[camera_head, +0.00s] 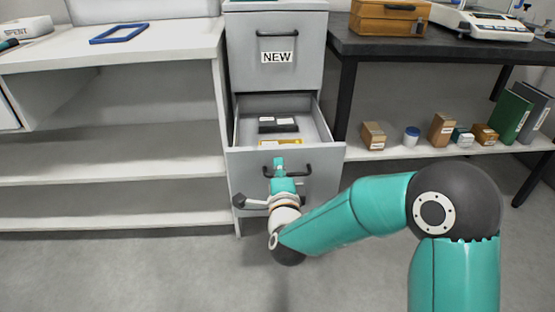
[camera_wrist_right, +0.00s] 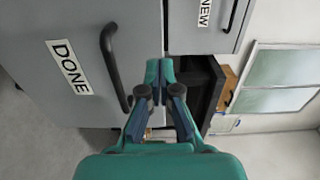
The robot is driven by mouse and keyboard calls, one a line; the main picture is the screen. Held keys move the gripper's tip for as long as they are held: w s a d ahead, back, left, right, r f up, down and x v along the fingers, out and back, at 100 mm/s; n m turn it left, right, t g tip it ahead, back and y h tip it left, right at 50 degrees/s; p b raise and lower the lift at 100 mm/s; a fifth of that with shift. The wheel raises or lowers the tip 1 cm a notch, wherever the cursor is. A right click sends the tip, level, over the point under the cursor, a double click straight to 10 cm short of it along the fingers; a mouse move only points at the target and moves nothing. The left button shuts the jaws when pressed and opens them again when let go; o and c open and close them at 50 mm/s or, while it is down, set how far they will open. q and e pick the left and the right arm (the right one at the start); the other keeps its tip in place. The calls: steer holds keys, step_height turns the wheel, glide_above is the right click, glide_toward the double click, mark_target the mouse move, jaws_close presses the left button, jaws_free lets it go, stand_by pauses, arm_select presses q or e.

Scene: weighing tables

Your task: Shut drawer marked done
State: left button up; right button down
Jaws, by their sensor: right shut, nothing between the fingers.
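The drawer marked DONE (camera_head: 325,165) is pulled out from the grey cabinet, below the drawer marked NEW. Its label (camera_wrist_right: 68,67) reads clearly in the right wrist view; in the head view my arm hides it. Its dark bar handle (camera_head: 303,170) also shows in the right wrist view (camera_wrist_right: 112,65). My right gripper (camera_head: 279,162) is shut and empty, in front of the drawer front, with its fingertips by the upper side of the handle. In the right wrist view the fingertips (camera_wrist_right: 160,68) appear apart from the handle; contact with the front cannot be told. My left gripper is out of view.
Inside the open drawer lie dark boxes (camera_head: 278,125) and a yellow item (camera_head: 281,142). The NEW drawer (camera_head: 300,75) above is shut. White shelves (camera_head: 110,165) stand left; a dark table (camera_head: 365,42) with a scale and a wooden box (camera_head: 388,17) stands right.

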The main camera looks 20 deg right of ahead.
mark_target(276, 151)
steer(key=x, duration=0.4)
steer(key=shift+b, duration=0.35)
steer(key=shift+w, duration=0.2)
